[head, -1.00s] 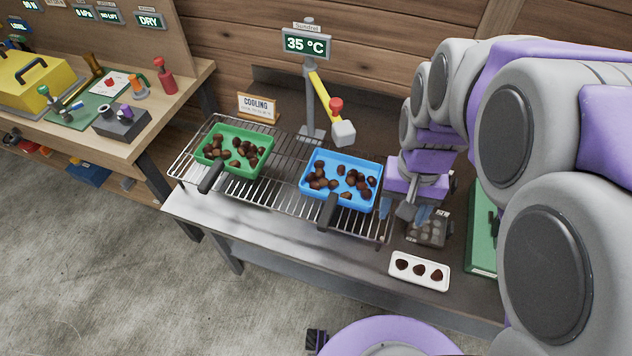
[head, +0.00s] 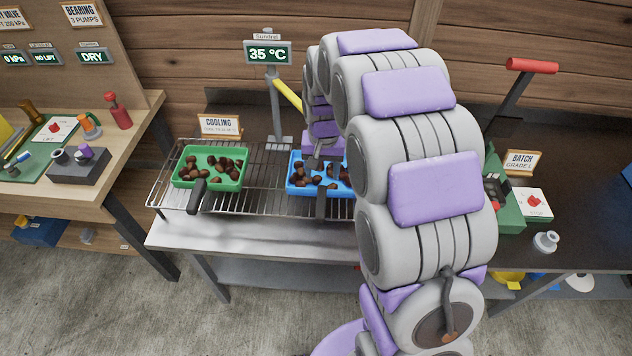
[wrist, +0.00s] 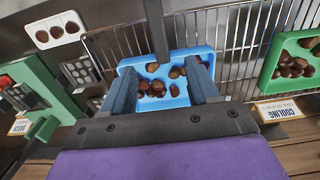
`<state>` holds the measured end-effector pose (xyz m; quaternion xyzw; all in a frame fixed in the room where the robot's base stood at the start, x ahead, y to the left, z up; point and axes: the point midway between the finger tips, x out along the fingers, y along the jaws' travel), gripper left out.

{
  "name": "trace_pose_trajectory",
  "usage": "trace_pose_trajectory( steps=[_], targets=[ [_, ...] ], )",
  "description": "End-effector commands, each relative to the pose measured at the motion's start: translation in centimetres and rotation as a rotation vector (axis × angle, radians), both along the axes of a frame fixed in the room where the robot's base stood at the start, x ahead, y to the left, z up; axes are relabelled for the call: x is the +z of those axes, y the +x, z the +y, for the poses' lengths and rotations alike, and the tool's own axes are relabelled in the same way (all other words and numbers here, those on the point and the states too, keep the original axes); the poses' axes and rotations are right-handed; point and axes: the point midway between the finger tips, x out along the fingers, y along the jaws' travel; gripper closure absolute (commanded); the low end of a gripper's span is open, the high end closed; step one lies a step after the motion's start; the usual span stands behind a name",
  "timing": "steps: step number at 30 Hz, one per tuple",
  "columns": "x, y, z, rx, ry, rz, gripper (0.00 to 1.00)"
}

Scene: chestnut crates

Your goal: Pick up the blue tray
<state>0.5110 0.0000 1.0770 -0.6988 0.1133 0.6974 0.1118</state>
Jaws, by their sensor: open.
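The blue tray (head: 298,187) holds several brown chestnuts and sits on the wire rack, with its dark handle (head: 321,206) toward the front edge. My arm hides its right part in the head view. In the wrist view the blue tray (wrist: 178,103) lies beyond my gripper (wrist: 163,82), whose two fingers are apart and overlap the tray's left and right sides. The tray's handle (wrist: 156,30) points to the top of the picture. I cannot tell whether the fingers touch the tray. Nothing is held.
A green tray (head: 178,181) of chestnuts with a dark handle stands left on the same wire rack (head: 270,206). The cooling sign (head: 220,126) and 35 °C display post (head: 273,100) stand behind. A white sample dish (wrist: 43,37) and green machine (wrist: 35,82) lie beside the rack.

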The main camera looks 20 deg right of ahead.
Motion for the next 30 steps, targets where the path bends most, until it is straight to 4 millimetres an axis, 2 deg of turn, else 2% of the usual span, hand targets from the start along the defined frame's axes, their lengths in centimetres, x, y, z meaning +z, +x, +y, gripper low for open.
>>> trace_pose_trajectory(
  steps=[3,12,15,20,25,30],
  targets=[
    [-2.7,-0.3,0.1,-0.001,-0.001,0.011,0.4],
    [-8.4,-0.1,1.7,0.001,-0.018,0.004,0.4],
    [-9.5,-0.2,1.6,0.001,-0.017,0.006,0.4],
    [-10.3,-0.1,0.9,0.0,-0.009,0.004,0.4],
    [-12.4,0.0,0.5,-0.001,-0.002,0.003,0.4],
    [-14.6,0.0,1.1,0.0,-0.009,0.005,0.4]
  ],
)
